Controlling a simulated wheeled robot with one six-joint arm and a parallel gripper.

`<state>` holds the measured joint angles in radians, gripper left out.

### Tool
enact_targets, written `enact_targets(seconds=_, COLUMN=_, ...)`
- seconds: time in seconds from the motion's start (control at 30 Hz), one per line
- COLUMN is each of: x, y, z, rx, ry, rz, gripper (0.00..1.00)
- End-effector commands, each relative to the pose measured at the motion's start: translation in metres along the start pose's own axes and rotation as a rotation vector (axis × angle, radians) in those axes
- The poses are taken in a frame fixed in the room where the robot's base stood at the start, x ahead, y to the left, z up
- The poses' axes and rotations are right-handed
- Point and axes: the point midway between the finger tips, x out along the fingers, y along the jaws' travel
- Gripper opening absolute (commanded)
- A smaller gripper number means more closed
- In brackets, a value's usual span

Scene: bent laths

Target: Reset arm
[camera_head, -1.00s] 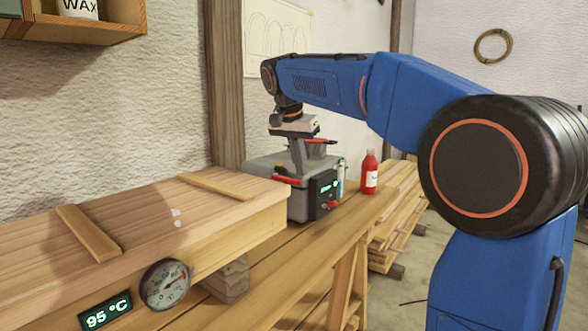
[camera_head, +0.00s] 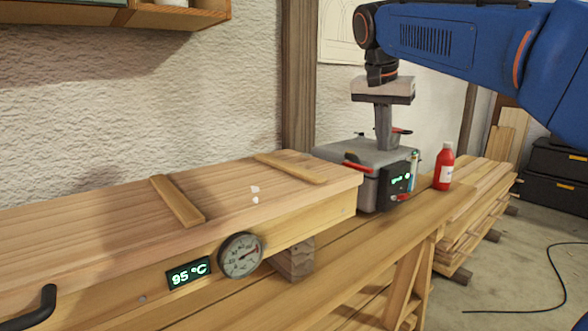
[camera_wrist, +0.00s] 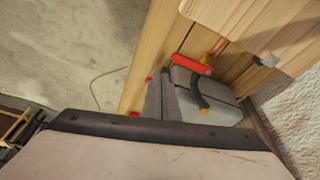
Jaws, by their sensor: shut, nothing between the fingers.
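My gripper (camera_head: 383,147) hangs from my blue arm, pointing down, with its fingers together and empty. In the head view its tips are in front of or just above a grey box (camera_head: 340,153) with a green-lit display and red parts. I cannot tell whether they touch it. In the wrist view a pale gripper body (camera_wrist: 150,158) fills the bottom. Beyond it lies the grey box (camera_wrist: 221,113) with a red handle and a dark curved lever.
A wooden steam chest (camera_head: 100,207) with a dial (camera_head: 241,256) and a 95 °C display (camera_head: 188,273) stands at the left on a wooden bench (camera_head: 335,290). A red bottle (camera_head: 444,168) stands right of the grey box. Stacked planks (camera_head: 490,200) and a floor cable (camera_head: 560,270) lie farther right.

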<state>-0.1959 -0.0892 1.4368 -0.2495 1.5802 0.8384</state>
Motion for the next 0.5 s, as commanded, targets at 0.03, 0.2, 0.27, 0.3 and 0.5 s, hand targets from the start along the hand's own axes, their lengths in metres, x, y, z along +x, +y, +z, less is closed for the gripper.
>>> enact_targets(seconds=0.03, x=0.006, y=0.015, z=0.012, rx=-0.030, ry=-0.002, rz=-0.011, gripper=0.00)
enact_targets(seconds=0.2, x=0.033, y=0.052, z=0.050, rx=-0.146, ry=-0.005, rz=-0.054, gripper=0.00)
enact_targets(seconds=0.27, x=0.044, y=0.066, z=0.065, rx=-0.184, ry=-0.004, rz=-0.068, gripper=0.00)
enact_targets(seconds=0.3, x=0.052, y=0.074, z=0.075, rx=-0.210, ry=-0.003, rz=-0.079, gripper=0.00)
enact_targets(seconds=0.5, x=0.093, y=0.115, z=0.130, rx=-0.332, ry=0.007, rz=-0.128, gripper=0.00)
